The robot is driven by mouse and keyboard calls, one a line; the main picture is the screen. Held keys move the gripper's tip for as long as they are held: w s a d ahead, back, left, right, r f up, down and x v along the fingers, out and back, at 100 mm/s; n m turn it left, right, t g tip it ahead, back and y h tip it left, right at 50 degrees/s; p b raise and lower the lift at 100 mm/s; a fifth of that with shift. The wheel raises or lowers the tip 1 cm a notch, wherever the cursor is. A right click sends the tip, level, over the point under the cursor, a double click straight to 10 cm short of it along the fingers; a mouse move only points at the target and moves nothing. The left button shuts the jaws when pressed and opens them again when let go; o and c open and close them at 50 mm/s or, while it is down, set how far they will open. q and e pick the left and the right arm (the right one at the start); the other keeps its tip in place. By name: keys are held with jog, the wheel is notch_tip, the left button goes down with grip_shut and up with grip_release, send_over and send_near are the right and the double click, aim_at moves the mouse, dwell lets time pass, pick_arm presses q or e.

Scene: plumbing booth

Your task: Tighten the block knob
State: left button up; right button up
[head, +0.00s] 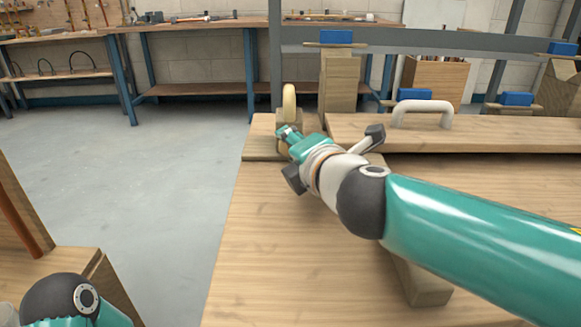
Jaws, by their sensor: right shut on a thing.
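My right gripper (287,134) reaches to the near face of a small wooden block (291,116) at the far left corner of the bench. It is shut on the block knob, which the fingers and wrist mostly hide. A cream curved piece (289,98) stands upright at the top of the block. I cannot tell how far the knob is turned. My left gripper is out of view.
The block sits on a wooden workbench (260,240). To its right are a wooden post with a blue pad (337,37) and a board with a white handle (422,107). A wooden bar (424,285) lies under my right arm. Open floor lies left.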

jog(key=shift+f+m+y+b, duration=0.3)
jog(key=shift+m+b, duration=0.1)
jog(key=shift+m, duration=0.2)
jog(key=shift+a, duration=0.1)
jog(key=o, duration=1.1)
jog(key=shift+r, duration=0.1)
jog(key=shift+s+r, duration=0.1)
jog(key=shift+s, duration=0.05)
jog(key=shift+t, duration=0.3)
jog(key=v, duration=1)
jog(key=shift+s+d+r, duration=0.1)
jog(key=shift+s+d, duration=0.15)
jog(key=shift+s, duration=0.1)
jog(key=shift+s+d, duration=0.2)
jog(key=shift+s, duration=0.3)
